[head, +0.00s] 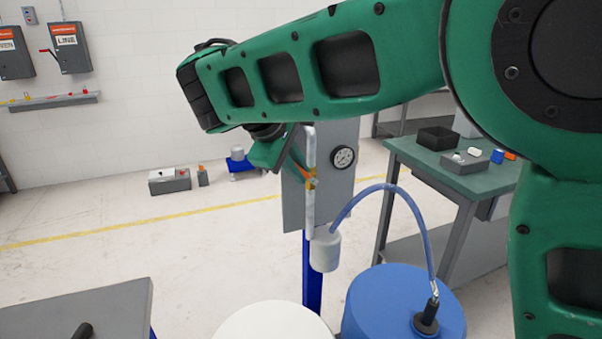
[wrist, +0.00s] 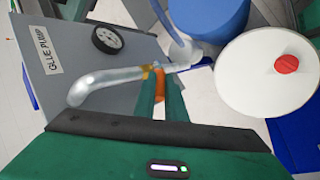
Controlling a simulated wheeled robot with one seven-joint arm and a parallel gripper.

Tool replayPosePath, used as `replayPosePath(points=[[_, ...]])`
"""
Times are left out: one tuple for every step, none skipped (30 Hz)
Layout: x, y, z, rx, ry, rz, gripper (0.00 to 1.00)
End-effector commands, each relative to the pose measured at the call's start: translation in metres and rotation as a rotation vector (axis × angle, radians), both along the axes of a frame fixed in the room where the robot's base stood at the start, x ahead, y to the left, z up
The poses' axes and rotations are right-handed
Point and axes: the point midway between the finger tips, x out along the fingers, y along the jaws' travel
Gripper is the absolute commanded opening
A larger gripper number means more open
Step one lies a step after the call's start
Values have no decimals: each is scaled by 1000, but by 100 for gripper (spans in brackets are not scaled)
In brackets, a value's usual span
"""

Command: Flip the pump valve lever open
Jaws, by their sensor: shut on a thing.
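The glue pump is a grey panel (head: 333,200) on a blue post, with a round gauge (head: 343,157). In the wrist view the panel (wrist: 60,68) has a "GLUE PUMP" label. A silver pipe (wrist: 105,83) runs along its front and carries a small brass valve (wrist: 147,71). The orange valve lever (wrist: 159,84) sits between my green fingers, and a bit of the lever shows in the head view (head: 312,180). My gripper (wrist: 161,100) is shut on this lever, beside the pipe. The fingers hide part of the lever.
Below the pump are a white pot (head: 325,251), a blue drum (head: 385,280) with a blue hose (head: 372,192), and a white round lid (wrist: 265,72) with a red cap (wrist: 286,63). A green-topped table (head: 430,160) stands at right. Open floor lies left.

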Motion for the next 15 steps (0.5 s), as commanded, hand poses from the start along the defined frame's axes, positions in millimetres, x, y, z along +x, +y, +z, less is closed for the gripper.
replayPosePath(points=[[1,1,4,30,3,3,0],[0,1,5,42,7,4,0],[0,1,5,56,12,6,0],[1,1,6,66,15,7,0],[1,1,6,75,18,6,0],[0,1,6,86,22,7,0],[1,1,7,93,24,7,0],[1,1,7,100,26,8,0],[1,1,7,107,29,8,0],[1,1,7,111,31,8,0],[0,1,7,115,32,9,0],[0,1,7,119,34,9,0],[0,1,7,122,35,9,0],[0,1,7,124,36,9,0],[0,1,7,125,37,10,0]])
